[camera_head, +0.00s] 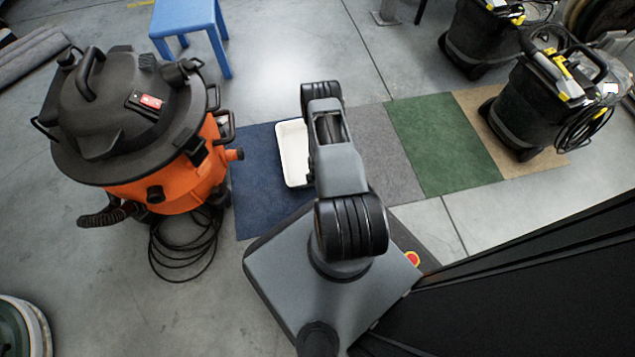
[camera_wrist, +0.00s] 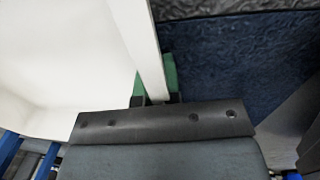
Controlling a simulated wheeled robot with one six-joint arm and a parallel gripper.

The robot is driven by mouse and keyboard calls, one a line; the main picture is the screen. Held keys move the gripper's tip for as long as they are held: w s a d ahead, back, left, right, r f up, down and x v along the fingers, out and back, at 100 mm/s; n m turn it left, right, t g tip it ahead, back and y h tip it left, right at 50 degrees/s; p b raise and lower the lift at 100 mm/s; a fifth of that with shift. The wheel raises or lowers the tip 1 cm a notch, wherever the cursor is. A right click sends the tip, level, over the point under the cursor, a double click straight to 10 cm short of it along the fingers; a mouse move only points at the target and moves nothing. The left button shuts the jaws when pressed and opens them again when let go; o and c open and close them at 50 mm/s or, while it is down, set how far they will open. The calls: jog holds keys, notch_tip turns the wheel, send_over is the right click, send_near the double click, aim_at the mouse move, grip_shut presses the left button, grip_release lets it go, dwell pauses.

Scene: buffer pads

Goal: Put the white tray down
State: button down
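The white tray (camera_head: 292,152) shows in the head view left of my arm, over the navy blue mat (camera_head: 258,205). My arm covers its right part. In the wrist view the tray (camera_wrist: 60,55) fills the left side. My gripper (camera_wrist: 155,90) has its green fingertips on both sides of one tray wall and is shut on that wall. My gripper is hidden behind the arm in the head view. I cannot tell whether the tray's underside touches the mat or hangs just above it.
A grey mat (camera_head: 388,155), a green mat (camera_head: 440,143) and a tan mat (camera_head: 490,115) continue the row rightward. An orange vacuum (camera_head: 165,175) stands close on the left, with coiled cable. A blue stool (camera_head: 190,20) is behind. A black cleaning machine (camera_head: 535,105) stands on the tan mat's end.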

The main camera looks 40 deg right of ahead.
jog(key=c, duration=1.3)
grip_release()
jog(key=w+a+r+m+p, duration=0.2)
jog(key=r, duration=1.1)
jog(key=w+a+r+m+p, duration=0.2)
jog(key=w+r, duration=0.1)
jog(key=r, duration=1.1)
jog(key=w+a+r+m+p, duration=0.2)
jog(key=a+r, duration=0.1)
jog(key=r, duration=1)
jog(key=s+a+r+m, duration=0.2)
jog(key=s+a+r, duration=0.1)
jog(key=r, duration=0.3)
jog(key=s+a+r+m+t, duration=0.1)
jog(key=s+a+r+m, duration=0.1)
jog(key=s+a+r, duration=0.2)
jog(key=s+a+r+m, duration=0.2)
jog(key=s+a+r, duration=0.2)
jog(key=r, duration=0.6)
jog(key=shift+s+r+m+t, duration=0.15)
jog(key=shift+s+m, duration=0.05)
jog(key=shift+s, duration=0.45)
jog(key=shift+s+r+m+t, duration=0.1)
jog(key=shift+s+m+t, duration=0.1)
jog(key=shift+s, duration=0.45)
